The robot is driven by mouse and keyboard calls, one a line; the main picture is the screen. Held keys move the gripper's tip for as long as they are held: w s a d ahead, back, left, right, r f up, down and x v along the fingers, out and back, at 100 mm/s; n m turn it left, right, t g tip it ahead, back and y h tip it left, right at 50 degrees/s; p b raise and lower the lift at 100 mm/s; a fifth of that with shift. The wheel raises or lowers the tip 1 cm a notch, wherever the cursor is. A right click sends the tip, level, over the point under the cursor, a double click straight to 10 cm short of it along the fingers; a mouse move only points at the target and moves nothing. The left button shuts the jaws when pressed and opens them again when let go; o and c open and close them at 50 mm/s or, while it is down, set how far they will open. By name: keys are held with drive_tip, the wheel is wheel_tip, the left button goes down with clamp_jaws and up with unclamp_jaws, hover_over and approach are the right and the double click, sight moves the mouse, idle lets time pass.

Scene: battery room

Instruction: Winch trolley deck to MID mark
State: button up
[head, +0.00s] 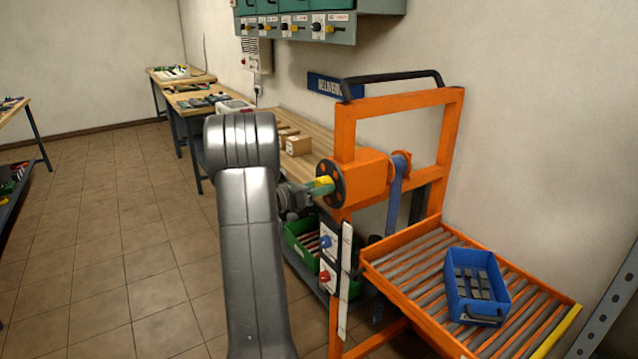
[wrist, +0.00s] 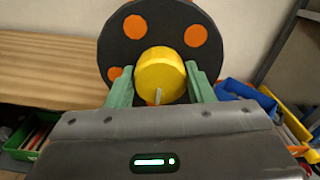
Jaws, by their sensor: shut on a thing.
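The orange winch trolley (head: 345,130) stands at the right in the head view. Its roller deck (head: 415,267) carries a blue crate (head: 460,297) of grey blocks. A black winch wheel with orange spots (head: 331,184) is on the trolley's near side; it also shows in the wrist view (wrist: 128,48). My gripper (head: 318,188) is shut on the wheel's yellow knob (wrist: 160,73), with a green finger on each side of it. A white scale strip (head: 345,280) runs down the trolley's post; its marks are too small to read.
A wooden bench (head: 265,125) with small boxes (head: 298,145) stands behind. A green bin (head: 300,240) is below.

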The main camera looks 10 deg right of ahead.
drive_tip(key=shift+f, duration=0.1)
idle(0.4)
drive_tip(key=o, duration=1)
drive_tip(key=shift+a, duration=0.1)
drive_tip(key=b+v, duration=0.1)
drive_tip(key=v, duration=1.2)
drive_tip(key=shift+s+a, duration=0.1)
drive_tip(key=shift+a, duration=0.25)
